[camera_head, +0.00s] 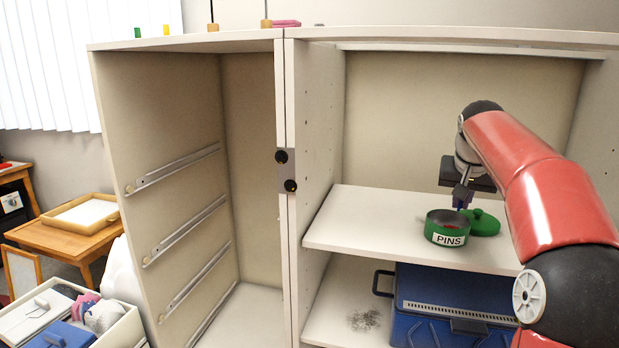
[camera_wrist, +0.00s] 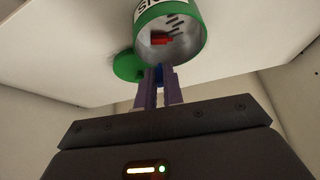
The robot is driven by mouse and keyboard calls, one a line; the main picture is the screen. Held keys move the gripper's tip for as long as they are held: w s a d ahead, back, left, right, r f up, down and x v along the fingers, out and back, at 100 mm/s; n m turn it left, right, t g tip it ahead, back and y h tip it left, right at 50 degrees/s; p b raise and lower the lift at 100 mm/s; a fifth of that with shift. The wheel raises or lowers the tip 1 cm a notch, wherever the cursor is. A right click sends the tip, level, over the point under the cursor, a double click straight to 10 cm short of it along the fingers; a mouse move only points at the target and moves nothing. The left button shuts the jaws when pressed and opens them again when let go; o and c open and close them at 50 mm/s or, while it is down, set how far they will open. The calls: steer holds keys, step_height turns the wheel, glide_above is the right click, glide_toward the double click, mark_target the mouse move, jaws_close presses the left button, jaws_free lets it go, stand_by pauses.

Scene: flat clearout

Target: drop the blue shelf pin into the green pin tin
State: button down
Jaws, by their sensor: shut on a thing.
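The green pin tin (camera_head: 434,228), labelled PINS, stands open on the upper shelf in the head view. Its green lid (camera_head: 485,223) lies beside it to the right. In the wrist view the tin (camera_wrist: 196,46) shows at the top, with a red piece and several dark pins inside; its lid (camera_wrist: 127,66) is to the left. My gripper (camera_head: 461,201) points down just above the tin's back right rim. In the wrist view my gripper (camera_wrist: 159,84) is shut on the blue shelf pin (camera_wrist: 159,74), which is mostly hidden between the fingers.
The upper shelf (camera_head: 360,222) has free room left of the tin. A blue case (camera_head: 455,303) and a scatter of small dark bits (camera_head: 364,320) are on the level below. The divider panel (camera_head: 310,140) stands to the left.

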steer(key=shift+f, duration=0.1)
steer(key=c, duration=1.4)
jaws_free()
steer(key=shift+c, duration=0.2)
steer(key=p+v, duration=0.1)
steer(key=v, duration=0.6)
steer(key=shift+s+r, duration=0.25)
steer(key=shift+r, duration=0.05)
steer(key=shift+a, duration=0.15)
